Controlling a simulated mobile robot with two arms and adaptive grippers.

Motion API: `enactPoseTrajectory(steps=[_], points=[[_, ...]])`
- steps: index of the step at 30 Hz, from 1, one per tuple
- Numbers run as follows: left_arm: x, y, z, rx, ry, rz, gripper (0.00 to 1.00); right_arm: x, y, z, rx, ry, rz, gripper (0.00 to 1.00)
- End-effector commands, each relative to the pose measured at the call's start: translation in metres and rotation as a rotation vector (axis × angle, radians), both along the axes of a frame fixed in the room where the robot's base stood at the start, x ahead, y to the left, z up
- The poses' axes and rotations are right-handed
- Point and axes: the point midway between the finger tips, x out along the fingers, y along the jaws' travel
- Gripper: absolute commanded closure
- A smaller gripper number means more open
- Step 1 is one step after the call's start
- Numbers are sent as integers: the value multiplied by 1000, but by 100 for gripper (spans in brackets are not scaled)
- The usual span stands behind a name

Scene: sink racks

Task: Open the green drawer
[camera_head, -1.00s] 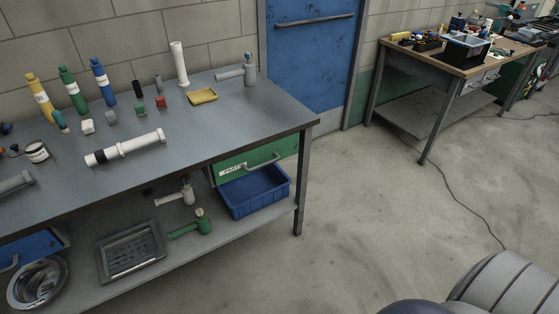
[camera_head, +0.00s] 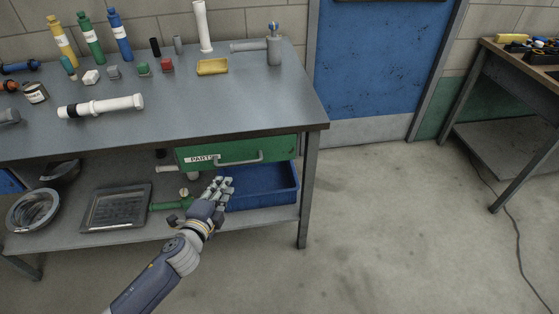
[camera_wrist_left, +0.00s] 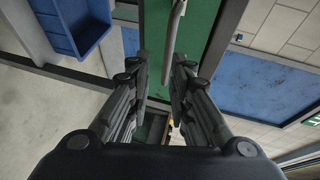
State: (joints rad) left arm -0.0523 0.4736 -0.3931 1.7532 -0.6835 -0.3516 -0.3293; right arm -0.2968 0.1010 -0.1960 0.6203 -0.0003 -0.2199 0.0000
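The green drawer (camera_head: 193,151), with a white "PARTS" label, is under the right end of the grey workbench and appears closed. Its grey bar handle (camera_head: 240,161) runs across its front. My left gripper (camera_head: 222,184) is just below and in front of the drawer, apart from the handle. In the left wrist view its two fingers (camera_wrist_left: 162,66) are spread, with the handle (camera_wrist_left: 174,40) beyond and roughly between the fingertips, and the green front behind it. Nothing is held. My right gripper is in neither view now.
A blue bin (camera_head: 265,187) stands on the lower shelf beneath the drawer. A grey tray (camera_head: 116,207) and a green fitting (camera_head: 168,206) are to its left. A bench leg (camera_head: 306,190) stands just right of the bin.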

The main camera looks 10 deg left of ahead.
Motion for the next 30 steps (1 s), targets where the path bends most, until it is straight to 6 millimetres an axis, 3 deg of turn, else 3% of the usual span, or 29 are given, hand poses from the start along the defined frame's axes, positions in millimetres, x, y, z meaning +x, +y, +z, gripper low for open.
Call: enactPoseTrajectory(steps=[7, 13, 21, 30], points=[[13, -4, 10, 20, -29, -12, 80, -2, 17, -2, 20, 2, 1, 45], [46, -8, 4, 18, -29, -11, 80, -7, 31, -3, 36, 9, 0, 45], [87, -14, -6, 16, -27, -11, 80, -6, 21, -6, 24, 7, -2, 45], [106, -16, -10, 17, -26, -11, 80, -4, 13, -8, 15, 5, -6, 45]])
